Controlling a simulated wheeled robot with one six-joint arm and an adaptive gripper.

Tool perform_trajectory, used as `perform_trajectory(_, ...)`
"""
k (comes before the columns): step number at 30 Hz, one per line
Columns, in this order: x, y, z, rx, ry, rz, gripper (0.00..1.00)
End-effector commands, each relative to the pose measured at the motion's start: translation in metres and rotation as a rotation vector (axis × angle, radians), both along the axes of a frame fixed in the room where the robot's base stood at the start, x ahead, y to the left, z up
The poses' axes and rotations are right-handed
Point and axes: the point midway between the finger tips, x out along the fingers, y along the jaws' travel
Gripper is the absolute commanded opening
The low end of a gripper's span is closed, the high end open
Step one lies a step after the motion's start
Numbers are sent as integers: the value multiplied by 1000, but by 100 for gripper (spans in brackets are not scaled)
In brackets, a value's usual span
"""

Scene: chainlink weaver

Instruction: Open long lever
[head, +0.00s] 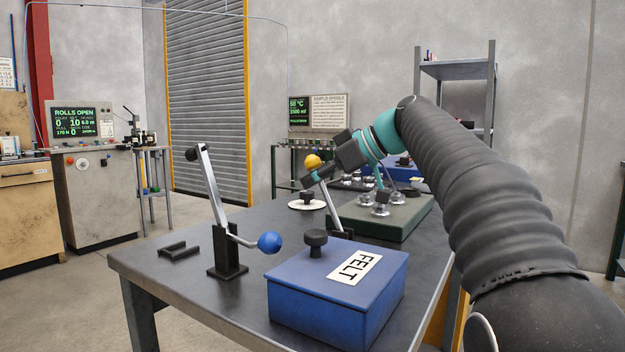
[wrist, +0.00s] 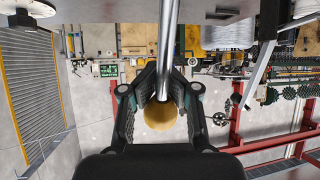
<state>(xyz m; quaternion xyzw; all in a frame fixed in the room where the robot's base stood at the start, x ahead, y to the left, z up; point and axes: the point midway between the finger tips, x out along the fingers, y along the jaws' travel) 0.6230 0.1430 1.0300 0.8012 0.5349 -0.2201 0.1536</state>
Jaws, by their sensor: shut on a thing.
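A lever with a silver rod (head: 333,212) and a yellow ball (head: 313,161) stands on the dark table (head: 190,238), behind the blue box, leaning left at its top. My gripper (head: 316,177) is shut on this rod just below the ball. In the wrist view my gripper's fingers (wrist: 163,88) close on the rod (wrist: 168,45) from both sides, and the yellow ball (wrist: 160,116) shows between them. A second lever has a long flat silver arm (head: 211,185), a black base (head: 228,258) and a blue ball (head: 269,242). The rod's foot is partly hidden.
A blue box (head: 320,300) labelled FELT, with a black knob (head: 316,238), stands at the table's front. A dark green block (head: 405,224) with clear-topped pieces lies behind my gripper. A black bracket (head: 178,250) lies left.

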Motion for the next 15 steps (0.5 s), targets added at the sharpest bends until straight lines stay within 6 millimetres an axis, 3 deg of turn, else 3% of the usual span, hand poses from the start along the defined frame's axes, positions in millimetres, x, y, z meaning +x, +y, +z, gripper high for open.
perform_trajectory(6, 0, 0, 6, 7, -12, -5, 0)
perform_trajectory(7, 0, 0, 6, 7, -12, -5, 26)
perform_trajectory(10, 0, 0, 5, 6, -11, -5, 50)
perform_trajectory(15, 0, 0, 3, 4, -6, -3, 50)
